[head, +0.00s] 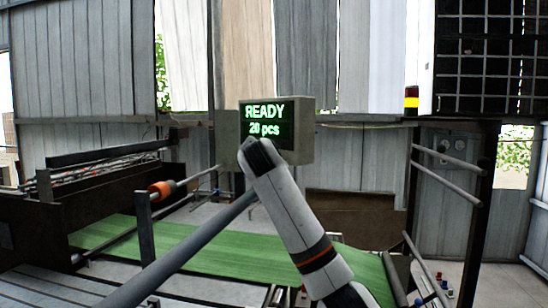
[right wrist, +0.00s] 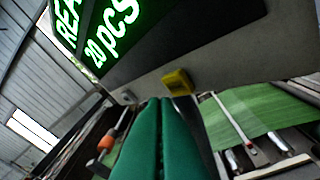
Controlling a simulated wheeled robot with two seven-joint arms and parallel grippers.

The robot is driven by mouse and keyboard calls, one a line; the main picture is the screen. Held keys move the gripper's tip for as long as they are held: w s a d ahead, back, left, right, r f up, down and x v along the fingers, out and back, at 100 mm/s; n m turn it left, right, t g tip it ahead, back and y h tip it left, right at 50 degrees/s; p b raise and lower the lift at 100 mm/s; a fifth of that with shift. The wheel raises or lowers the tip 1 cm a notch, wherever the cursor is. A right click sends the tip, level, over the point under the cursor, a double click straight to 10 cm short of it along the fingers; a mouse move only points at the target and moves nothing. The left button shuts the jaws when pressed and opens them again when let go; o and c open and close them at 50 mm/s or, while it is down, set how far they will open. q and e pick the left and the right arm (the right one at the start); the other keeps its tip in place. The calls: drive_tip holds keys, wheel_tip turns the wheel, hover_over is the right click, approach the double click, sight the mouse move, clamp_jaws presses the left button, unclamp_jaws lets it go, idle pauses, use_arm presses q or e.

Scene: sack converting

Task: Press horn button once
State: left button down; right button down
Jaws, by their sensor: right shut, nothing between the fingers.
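A grey control box (head: 300,150) with a lit screen reading "READY 20 pcs" (head: 264,122) stands in the middle of the head view. In the right wrist view, a yellow button (right wrist: 178,82) sits on the box's underside edge, and a small pale knob (right wrist: 125,97) is to its left. No label shows which one is the horn. My right gripper (right wrist: 162,100) has its green fingers together and empty, tips just below and left of the yellow button; contact cannot be told. In the head view my right forearm hides the gripper and buttons. My left gripper is in neither view.
A green sheet (head: 165,236) runs through the machine below the box. An orange-ended roller (head: 162,190) is at left. A stack light (head: 411,101) and a metal frame (head: 487,210) stand at right.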

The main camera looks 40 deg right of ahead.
drive_tip(key=shift+d, duration=0.1)
idle(0.3)
drive_tip(key=shift+d, duration=0.3)
drive_tip(key=shift+w+d, duration=0.1)
drive_tip(key=shift+d, duration=0.35)
idle(0.7)
drive_tip(key=shift+a, duration=0.1)
drive_tip(key=shift+a+b, duration=0.3)
drive_tip(key=shift+a, duration=0.4)
drive_tip(key=shift+a, duration=0.1)
drive_tip(key=a, duration=0.3)
drive_tip(key=a+b, duration=0.1)
drive_tip(key=shift+s+a, duration=0.35)
drive_tip(key=shift+a, duration=0.05)
